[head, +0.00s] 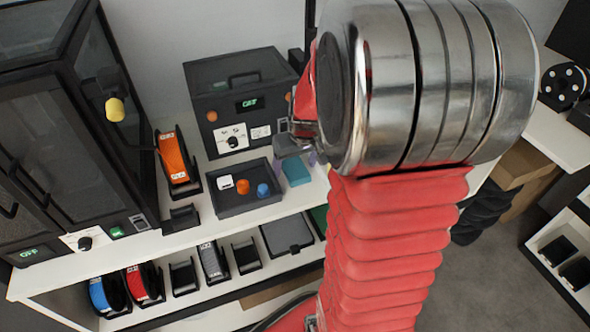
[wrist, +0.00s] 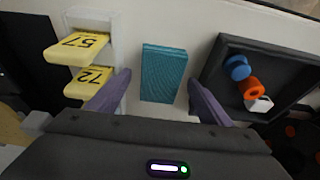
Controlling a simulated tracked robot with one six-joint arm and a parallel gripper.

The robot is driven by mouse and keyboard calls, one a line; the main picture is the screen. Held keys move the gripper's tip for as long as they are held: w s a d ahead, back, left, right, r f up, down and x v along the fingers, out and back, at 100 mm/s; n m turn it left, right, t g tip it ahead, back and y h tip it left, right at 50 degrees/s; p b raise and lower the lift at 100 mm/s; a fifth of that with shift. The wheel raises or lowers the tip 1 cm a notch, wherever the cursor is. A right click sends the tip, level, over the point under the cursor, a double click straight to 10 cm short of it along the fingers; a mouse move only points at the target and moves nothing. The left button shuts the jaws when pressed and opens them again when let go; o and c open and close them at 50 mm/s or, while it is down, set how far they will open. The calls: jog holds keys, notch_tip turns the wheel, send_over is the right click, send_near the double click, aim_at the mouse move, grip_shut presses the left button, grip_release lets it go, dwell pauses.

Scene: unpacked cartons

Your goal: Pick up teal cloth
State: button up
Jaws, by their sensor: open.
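The teal cloth (head: 295,171) is a small folded rectangle lying on the white shelf top, just right of a dark tray in the head view. In the wrist view the teal cloth (wrist: 163,74) lies flat and fully in sight, ahead of and between my fingers. My gripper (wrist: 158,92) is open, with one purple finger on each side of the cloth and nothing held. In the head view my gripper (head: 300,152) is partly hidden by my arm and sits above the cloth. I cannot tell its exact height.
A dark tray (wrist: 292,58) with blue, orange and white small parts stands right of the cloth in the wrist view. Yellow tags 57 (wrist: 77,48) and 72 (wrist: 88,82) on a white holder stand left. A dark box (head: 240,90) stands behind the tray in the head view.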

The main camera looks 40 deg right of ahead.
aim_at(295, 168)
jog(key=shift+c, duration=0.5)
jog(key=c, duration=1.1)
notch_tip(295, 168, up, 10)
jog(key=o, duration=0.5)
jog(key=shift+c, duration=0.2)
jog(key=c, duration=0.3)
